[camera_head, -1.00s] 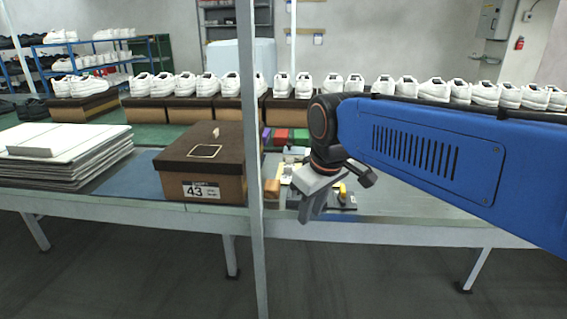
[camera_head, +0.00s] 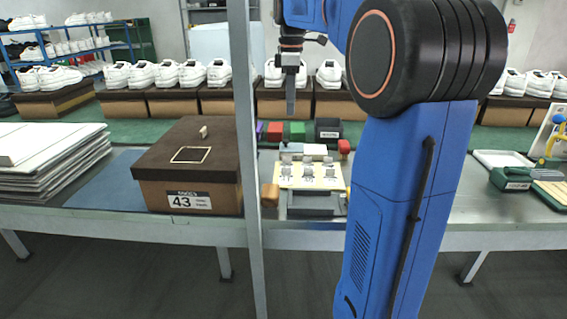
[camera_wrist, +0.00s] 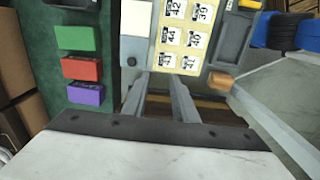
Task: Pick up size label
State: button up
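Several size labels lie in rows on a cream board (camera_head: 284,184). In the wrist view, the board (camera_wrist: 183,53) shows printed numbers, including a 44 label (camera_wrist: 170,37) and a 41 label (camera_wrist: 189,61). My gripper (camera_head: 290,112) hangs pointing down above the back of the table, higher than the board. In the wrist view, my gripper (camera_wrist: 161,76) has its two fingers apart with nothing between them. The fingertips appear near the board's lower left edge; the height gap is hard to judge there.
A brown shoebox (camera_head: 190,163) marked 43 stands left of a grey post (camera_head: 248,150). Purple, red, green and black small boxes (camera_head: 328,131) stand behind the board. An orange-brown block (camera_head: 270,195) lies beside it. White sheets (camera_head: 45,168) are stacked left.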

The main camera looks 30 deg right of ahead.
send_over(287, 163)
jog(key=f, duration=0.8)
jog(key=d+f, duration=0.1)
jog(key=f, duration=0.3)
jog(key=shift+s, duration=0.15)
jog(key=f, duration=0.2)
jog(key=a+f, duration=0.1)
jog(key=shift+w+f, duration=0.25)
jog(key=shift+f, duration=0.9)
grip_shut()
